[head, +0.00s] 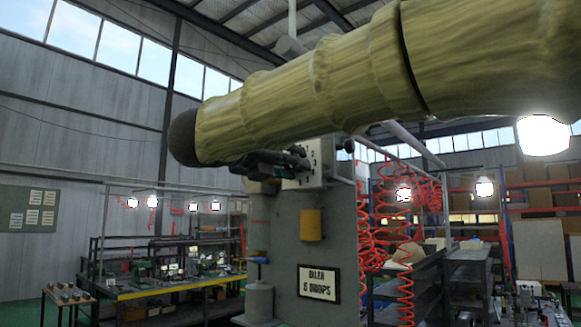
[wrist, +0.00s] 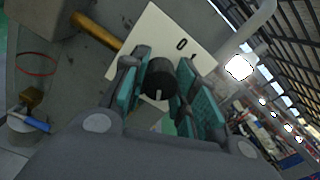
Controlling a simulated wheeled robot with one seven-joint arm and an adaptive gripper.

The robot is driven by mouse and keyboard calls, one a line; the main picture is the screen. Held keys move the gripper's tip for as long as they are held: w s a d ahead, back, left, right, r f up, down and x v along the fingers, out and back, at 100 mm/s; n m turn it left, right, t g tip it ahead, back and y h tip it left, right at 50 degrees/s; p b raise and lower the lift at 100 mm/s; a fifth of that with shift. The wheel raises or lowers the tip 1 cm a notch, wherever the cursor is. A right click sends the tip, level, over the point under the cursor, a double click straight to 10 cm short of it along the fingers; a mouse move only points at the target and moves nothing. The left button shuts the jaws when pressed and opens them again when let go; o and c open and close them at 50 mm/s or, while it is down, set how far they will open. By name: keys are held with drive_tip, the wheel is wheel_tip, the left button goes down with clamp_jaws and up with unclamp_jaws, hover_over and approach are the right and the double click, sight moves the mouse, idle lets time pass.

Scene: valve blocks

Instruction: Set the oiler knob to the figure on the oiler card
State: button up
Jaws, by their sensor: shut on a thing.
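The oiler card (head: 319,283) is on the grey panel's front in the head view and reads "OILER 5 DROPS". The white dial plate (head: 315,160) is high on the panel, with 2, 3 and 4 visible; my gripper covers part of it. In the wrist view the plate (wrist: 147,35) shows a 0. The dark round oiler knob (wrist: 161,78) has a white mark at its lower edge in the picture, roughly away from the 0. My gripper (wrist: 163,72) is shut on the knob, one teal-padded finger on each side. In the head view my gripper (head: 296,161) reaches the plate from the left.
Red coiled hoses (head: 380,225) hang right of the panel. A workbench (head: 170,288) stands at the left. A blue-handled fitting (head: 257,260) is at the panel's left side.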

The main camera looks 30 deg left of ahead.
drive_tip(key=o, duration=1)
drive_tip(key=shift+s, duration=0.1)
drive_tip(key=s, duration=0.7)
drive_tip(key=shift+s+a, duration=0.15)
drive_tip(key=shift+a, duration=0.1)
